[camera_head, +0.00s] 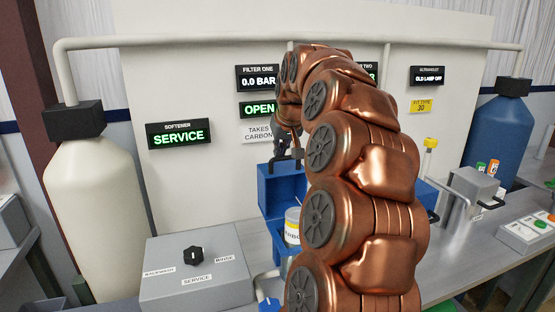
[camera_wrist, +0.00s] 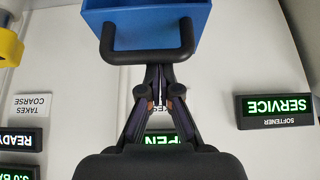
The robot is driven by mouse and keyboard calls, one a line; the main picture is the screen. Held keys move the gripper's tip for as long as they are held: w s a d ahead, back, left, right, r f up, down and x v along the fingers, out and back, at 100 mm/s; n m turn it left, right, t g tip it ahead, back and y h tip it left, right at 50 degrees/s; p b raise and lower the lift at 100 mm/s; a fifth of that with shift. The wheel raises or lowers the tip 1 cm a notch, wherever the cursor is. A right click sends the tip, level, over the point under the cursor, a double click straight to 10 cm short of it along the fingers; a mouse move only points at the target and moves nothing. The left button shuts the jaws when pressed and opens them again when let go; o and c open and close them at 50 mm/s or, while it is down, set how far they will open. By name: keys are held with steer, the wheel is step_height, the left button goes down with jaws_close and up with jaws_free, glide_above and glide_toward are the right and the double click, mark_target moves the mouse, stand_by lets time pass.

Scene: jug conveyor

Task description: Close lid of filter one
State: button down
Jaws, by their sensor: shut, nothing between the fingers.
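Filter one's blue lid (camera_head: 281,190) stands raised above its blue body (camera_head: 284,243), left of my arm. A display (camera_head: 258,109) above reads OPEN.
A grey control box (camera_head: 195,268) with a black knob sits at front left. The cream softener tank (camera_head: 97,205) stands behind it. At right are a grey box (camera_head: 474,186), a blue tank (camera_head: 497,138) and a button panel (camera_head: 528,231). Filter two is mostly hidden by my arm.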

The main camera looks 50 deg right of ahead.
steer(key=s+b, duration=0.1)
steer(key=b, duration=0.1)
steer(key=s+a+t+b, duration=0.1)
steer(key=b, duration=0.1)
steer(key=s+a+f+t+h+b, duration=0.1)
steer(key=shift+s+b, duration=0.3)
steer(key=shift+b, duration=0.1)
steer(key=s+a+f+t+h+b, duration=0.1)
steer(key=s+a+t+b, duration=0.2)
steer(key=s+b, duration=0.4)
steer(key=shift+s+a+f+h+b, duration=0.2)
steer(key=shift+a+f+h+b, duration=0.3)
steer(key=shift+b, duration=1.6)
steer(key=shift+a+r, duration=0.1)
steer(key=shift+r, duration=0.1)
